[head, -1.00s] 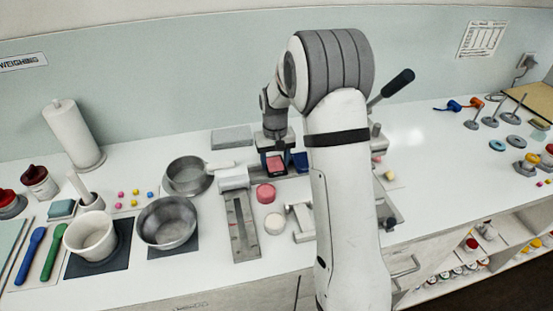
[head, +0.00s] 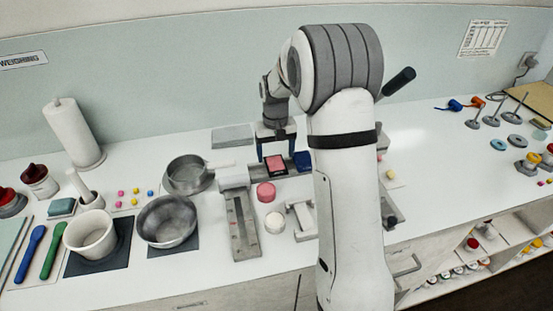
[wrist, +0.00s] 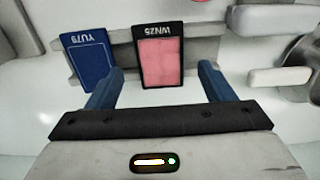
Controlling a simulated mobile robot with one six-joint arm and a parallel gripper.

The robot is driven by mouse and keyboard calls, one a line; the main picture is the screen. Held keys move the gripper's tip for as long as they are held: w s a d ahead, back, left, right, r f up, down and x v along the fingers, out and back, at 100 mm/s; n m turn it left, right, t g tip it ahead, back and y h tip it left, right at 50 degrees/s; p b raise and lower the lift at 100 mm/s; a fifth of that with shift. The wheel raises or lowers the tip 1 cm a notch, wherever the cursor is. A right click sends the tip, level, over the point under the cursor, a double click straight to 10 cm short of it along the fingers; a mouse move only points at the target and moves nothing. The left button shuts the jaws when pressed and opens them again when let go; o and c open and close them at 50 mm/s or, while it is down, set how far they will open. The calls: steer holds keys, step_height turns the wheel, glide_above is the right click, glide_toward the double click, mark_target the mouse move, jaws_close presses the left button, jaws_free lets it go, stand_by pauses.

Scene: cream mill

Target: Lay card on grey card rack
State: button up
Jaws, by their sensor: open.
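A pink card with a black border, marked WN25 (wrist: 162,62), rests on the grey card rack (wrist: 202,47), tilted in the head view (head: 275,164). A blue card marked YU79 (wrist: 89,62) sits to its left in the wrist view; in the head view (head: 302,161) it is to the pink card's right. My gripper (wrist: 162,69) is open, its two blue fingers on either side of the pink card and apart from it. In the head view my gripper (head: 276,148) is just behind and above the pink card. Part of the rack is hidden behind the cards.
A grey slotted strip (head: 242,225), a pink round piece (head: 266,192) and a white one (head: 275,222) lie in front of the rack. Metal bowls (head: 167,220) stand to the left. A dark-handled lever (head: 399,82) rises behind my arm at the right.

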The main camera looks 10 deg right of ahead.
mark_target(276, 165)
step_height(276, 165, up, 9)
steer(key=s+r+t, duration=0.1)
steer(key=s+r, duration=0.2)
steer(key=s, duration=0.5)
steer(key=s+r+t, duration=0.1)
steer(key=s+r, duration=0.1)
steer(key=s, duration=0.6)
steer(key=s+a+f+t, duration=0.1)
steer(key=s+f, duration=0.2)
steer(key=s, duration=1.1)
steer(key=shift+f+b, duration=0.2)
steer(key=shift+b, duration=0.2)
